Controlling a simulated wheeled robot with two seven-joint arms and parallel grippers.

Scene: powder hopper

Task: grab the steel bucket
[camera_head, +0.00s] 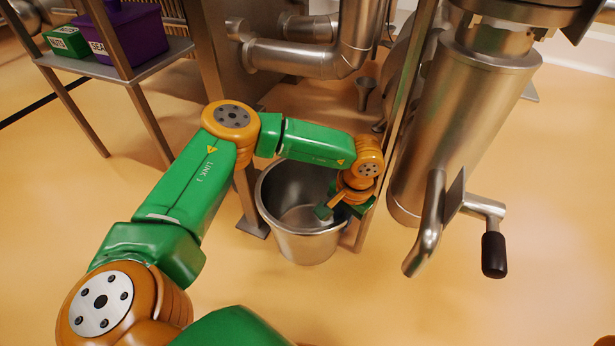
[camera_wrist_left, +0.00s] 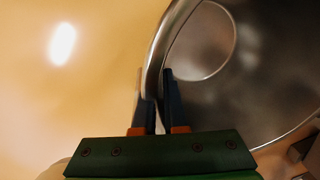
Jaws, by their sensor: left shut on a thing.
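The steel bucket (camera_head: 300,240) stands upright and looks empty, low between the legs of the steel machine in the head view. My left arm reaches over it, and my left gripper (camera_head: 333,205) is at its right rim. In the left wrist view the bucket (camera_wrist_left: 215,75) fills the right side. There my left gripper (camera_wrist_left: 158,105) has one finger outside and one finger inside the rim, shut on the wall. The fingertips are partly hidden by the wrist in the head view. My right gripper is not in view.
A steel cylinder (camera_head: 460,120) with a black-handled crank (camera_head: 493,255) stands right of the bucket. Steel pipes (camera_head: 300,55) are behind it. A shelf (camera_head: 150,62) at upper left holds a purple bin (camera_head: 130,35) and a green box (camera_head: 68,42). The floor in front is clear.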

